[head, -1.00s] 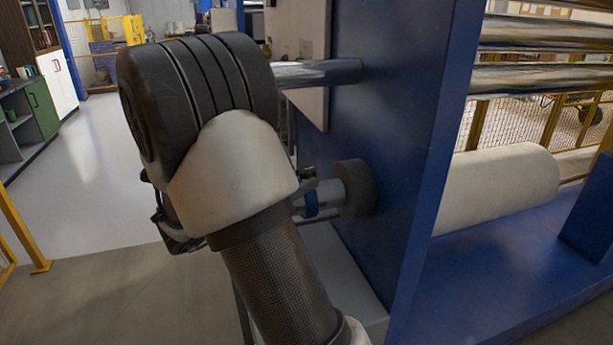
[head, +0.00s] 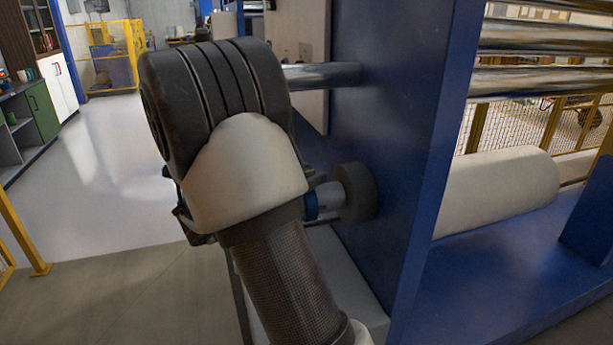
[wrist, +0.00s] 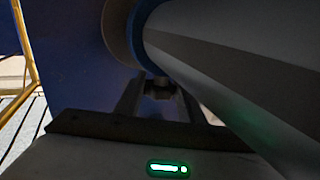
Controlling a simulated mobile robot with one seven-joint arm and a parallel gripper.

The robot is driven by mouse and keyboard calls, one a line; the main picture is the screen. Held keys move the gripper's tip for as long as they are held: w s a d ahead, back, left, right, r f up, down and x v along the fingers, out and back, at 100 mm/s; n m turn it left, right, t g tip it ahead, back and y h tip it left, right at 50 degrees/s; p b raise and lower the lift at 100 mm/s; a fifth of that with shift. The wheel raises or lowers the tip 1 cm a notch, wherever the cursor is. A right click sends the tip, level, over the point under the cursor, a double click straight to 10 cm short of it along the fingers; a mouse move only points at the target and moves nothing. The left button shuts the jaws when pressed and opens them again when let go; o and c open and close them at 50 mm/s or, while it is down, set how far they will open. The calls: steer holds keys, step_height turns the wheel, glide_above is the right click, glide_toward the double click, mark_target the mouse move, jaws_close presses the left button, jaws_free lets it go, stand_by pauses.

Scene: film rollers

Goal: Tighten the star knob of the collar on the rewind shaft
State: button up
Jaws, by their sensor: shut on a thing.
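The rewind shaft (head: 331,197) is a grey cylinder sticking out of a dark round hub (head: 358,192) on the blue machine frame. A blue collar (head: 311,206) sits around it, partly hidden by my arm in the head view. In the wrist view the shaft (wrist: 235,65) crosses the upper right, with the blue collar (wrist: 142,18) at the top. My gripper (wrist: 158,100) is below the collar, its two fingers on either side of the small dark star knob (wrist: 158,88). It is shut on the knob, whose shape is dim. My arm hides the gripper in the head view.
The blue frame wall (head: 400,130) stands close to the right of my arm. A metal roller end (head: 325,76) juts out above the shaft. A white roll (head: 500,190) lies beyond the wall. Open floor (head: 110,200) is to the left.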

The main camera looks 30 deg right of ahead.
steer(key=shift+r+m+g+p, duration=0.2)
steer(key=shift+m+g+p, duration=0.15)
steer(key=shift+g, duration=0.15)
steer(key=shift+f+m+g, duration=0.2)
steer(key=shift+m+g, duration=0.15)
steer(key=shift+g, duration=0.25)
steer(key=o, duration=1)
steer(key=shift+o, duration=0.2)
steer(key=a+p, duration=0.1)
steer(key=a, duration=1.6)
steer(key=shift+s+a+p, duration=0.2)
steer(key=shift+a+p, duration=0.05)
steer(key=shift+p, duration=0.1)
